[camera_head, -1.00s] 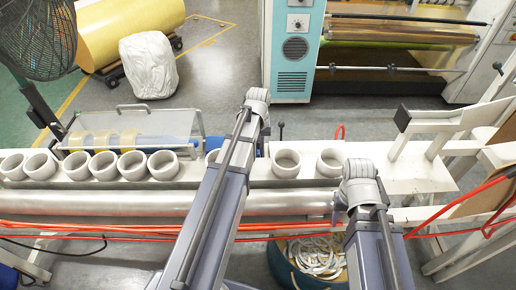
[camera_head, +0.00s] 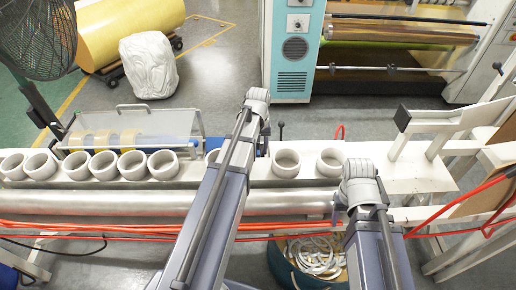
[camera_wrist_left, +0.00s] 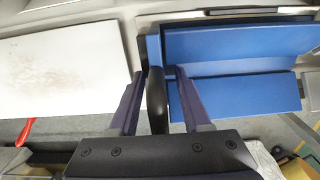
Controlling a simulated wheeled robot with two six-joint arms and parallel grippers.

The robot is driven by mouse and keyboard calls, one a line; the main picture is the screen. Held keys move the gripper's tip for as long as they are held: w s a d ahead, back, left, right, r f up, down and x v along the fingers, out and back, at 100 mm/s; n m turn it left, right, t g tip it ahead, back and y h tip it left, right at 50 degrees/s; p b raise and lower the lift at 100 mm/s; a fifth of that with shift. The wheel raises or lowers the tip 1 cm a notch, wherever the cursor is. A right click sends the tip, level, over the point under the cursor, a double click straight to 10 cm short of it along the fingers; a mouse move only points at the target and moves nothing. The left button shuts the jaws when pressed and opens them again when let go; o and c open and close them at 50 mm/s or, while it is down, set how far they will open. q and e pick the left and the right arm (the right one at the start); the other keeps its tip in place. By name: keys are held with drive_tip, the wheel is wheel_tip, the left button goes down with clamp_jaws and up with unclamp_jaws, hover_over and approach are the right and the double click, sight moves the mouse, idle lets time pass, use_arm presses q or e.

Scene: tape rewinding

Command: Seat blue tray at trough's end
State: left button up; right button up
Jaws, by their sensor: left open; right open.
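In the left wrist view the blue tray (camera_wrist_left: 235,45) lies at the right, with two flat blue faces and a blue upright edge at its left end. My left gripper (camera_wrist_left: 158,73) is open. Its fingers stand either side of a dark, rounded upright piece (camera_wrist_left: 157,100) at this end; whether they touch it I cannot tell. In the head view some blue (camera_head: 213,143) shows left of my left forearm, which hides much of that spot. A clear-covered trough (camera_head: 190,125) holds tape rolls and blue material. My right gripper (camera_head: 338,213) is low by the bench front, mostly hidden by its arm.
Several white rings (camera_head: 103,165) stand along the white bench (camera_head: 230,178). A metal roller (camera_head: 110,203) and red hoses (camera_head: 90,228) run along its front. A bin of scraps (camera_head: 313,255) stands below. A black-knobbed lever (camera_head: 281,130) rises behind the bench.

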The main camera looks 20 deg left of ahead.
use_arm(q)
drive_tip(key=shift+r, duration=0.1)
wheel_tip(320, 180, up, 8)
drive_tip(key=p, duration=0.8)
drive_tip(key=shift+f, duration=0.2)
